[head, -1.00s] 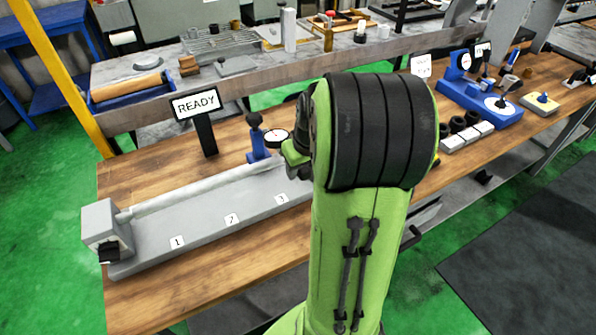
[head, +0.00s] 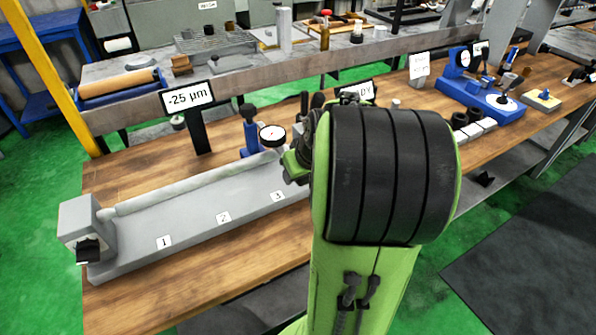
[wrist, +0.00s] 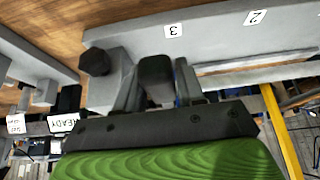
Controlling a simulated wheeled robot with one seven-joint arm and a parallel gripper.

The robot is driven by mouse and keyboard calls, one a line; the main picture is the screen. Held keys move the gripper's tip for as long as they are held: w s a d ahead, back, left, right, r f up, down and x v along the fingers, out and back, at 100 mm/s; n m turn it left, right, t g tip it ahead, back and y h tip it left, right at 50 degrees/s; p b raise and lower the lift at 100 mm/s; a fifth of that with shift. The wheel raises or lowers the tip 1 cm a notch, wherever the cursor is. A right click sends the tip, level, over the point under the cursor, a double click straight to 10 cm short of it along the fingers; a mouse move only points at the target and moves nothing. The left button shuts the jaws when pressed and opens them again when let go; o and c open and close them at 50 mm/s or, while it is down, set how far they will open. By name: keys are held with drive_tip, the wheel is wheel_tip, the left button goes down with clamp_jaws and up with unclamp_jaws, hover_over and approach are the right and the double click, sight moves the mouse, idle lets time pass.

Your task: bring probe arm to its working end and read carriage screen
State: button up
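A black-framed screen (head: 189,97) behind the grey bench fixture (head: 190,240) reads "-25 µm". A round dial gauge (head: 272,135) and a blue stand (head: 249,130) are behind the fixture's right part. I cannot make out the probe arm for certain. In the head view my arm hides my gripper and the fixture's right end. In the wrist view my gripper (wrist: 157,85) has its fingers on either side of a dark block (wrist: 156,72). I cannot tell whether they press on it. A black knob (wrist: 95,61) is left of them.
Labels 1, 2 and 3 mark the fixture's front, and a black knob (head: 88,250) is at its left end. A second screen (head: 357,90), partly hidden by my arm, reads "READY" in the wrist view. Blue gauges (head: 480,90) stand further right. The wooden bench front is clear.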

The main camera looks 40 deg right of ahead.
drive_tip(key=o, duration=0.3)
drive_tip(key=shift+f, duration=0.15)
drive_tip(key=shift+r, duration=0.25)
drive_tip(key=p+v, duration=0.4)
drive_tip(key=v, duration=1.1)
drive_tip(key=shift+r+p, duration=0.2)
drive_tip(key=shift+p, duration=0.2)
drive_tip(key=shift+a, duration=0.15)
drive_tip(key=s+a+n+p, duration=0.1)
drive_tip(key=s+a, duration=0.1)
drive_tip(key=a, duration=0.8)
drive_tip(key=s+a+n+y+p, duration=0.1)
drive_tip(key=s+a+n+p, duration=0.1)
drive_tip(key=a, duration=0.8)
drive_tip(key=shift+s+f+y, duration=0.15)
drive_tip(key=shift+s+y, duration=0.15)
drive_tip(key=shift+s, duration=0.5)
